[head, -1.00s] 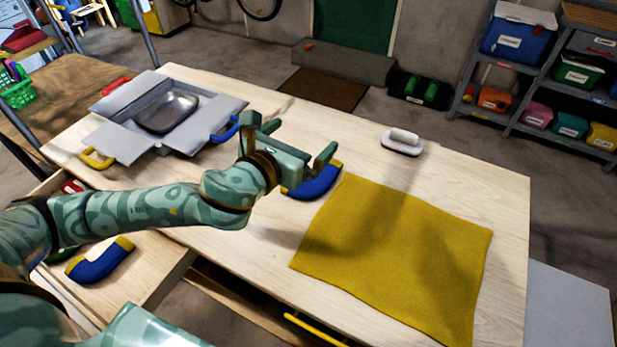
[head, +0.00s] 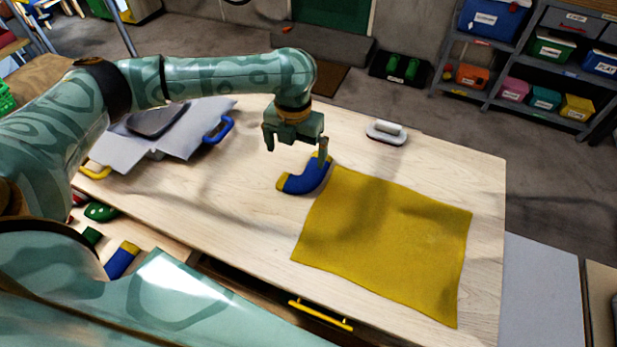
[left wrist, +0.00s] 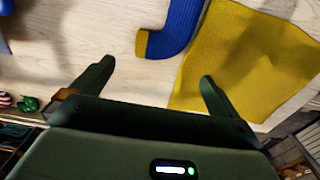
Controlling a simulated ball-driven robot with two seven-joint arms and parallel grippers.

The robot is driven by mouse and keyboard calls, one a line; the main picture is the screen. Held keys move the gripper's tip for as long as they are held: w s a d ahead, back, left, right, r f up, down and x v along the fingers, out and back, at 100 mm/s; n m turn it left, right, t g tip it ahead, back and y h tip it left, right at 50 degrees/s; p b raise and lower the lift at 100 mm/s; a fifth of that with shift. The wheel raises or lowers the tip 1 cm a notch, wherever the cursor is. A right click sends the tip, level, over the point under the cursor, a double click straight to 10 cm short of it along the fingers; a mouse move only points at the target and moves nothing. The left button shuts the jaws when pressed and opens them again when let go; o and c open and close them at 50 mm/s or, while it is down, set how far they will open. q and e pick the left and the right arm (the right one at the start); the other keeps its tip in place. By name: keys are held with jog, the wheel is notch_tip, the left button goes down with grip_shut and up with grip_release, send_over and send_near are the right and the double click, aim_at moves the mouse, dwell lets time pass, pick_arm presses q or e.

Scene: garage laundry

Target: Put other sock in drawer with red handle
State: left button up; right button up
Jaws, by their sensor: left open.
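A blue sock with yellow ends (head: 308,181) lies bent on the wooden table, against the left edge of the yellow cloth. It also shows in the left wrist view (left wrist: 181,24), beyond the fingertips. My left gripper (head: 296,148) is open and empty above the table. In the head view, its right finger overlaps the sock's upper end; I cannot tell whether they touch. Another blue and yellow sock (head: 121,261) lies in an open drawer at lower left, partly covered by my arm. No red handle is clearly visible on that drawer.
A yellow cloth (head: 385,235) covers the table's right part. A yellow handle (head: 320,315) juts from the table's front. Green and red items lie in the left drawer.

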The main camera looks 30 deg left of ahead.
pick_arm(q)
jog(key=b, duration=0.1)
send_over(296, 180)
notch_tip(296, 180, down, 6)
jog(key=shift+d+r, duration=0.1)
jog(key=shift+d, duration=0.05)
notch_tip(296, 180, down, 5)
jog(key=b, duration=0.2)
jog(key=shift+f+b, duration=0.2)
jog(key=shift+b, duration=0.1)
jog(key=shift+r, duration=0.1)
jog(key=shift+c, duration=0.9)
jog(key=c, duration=0.8)
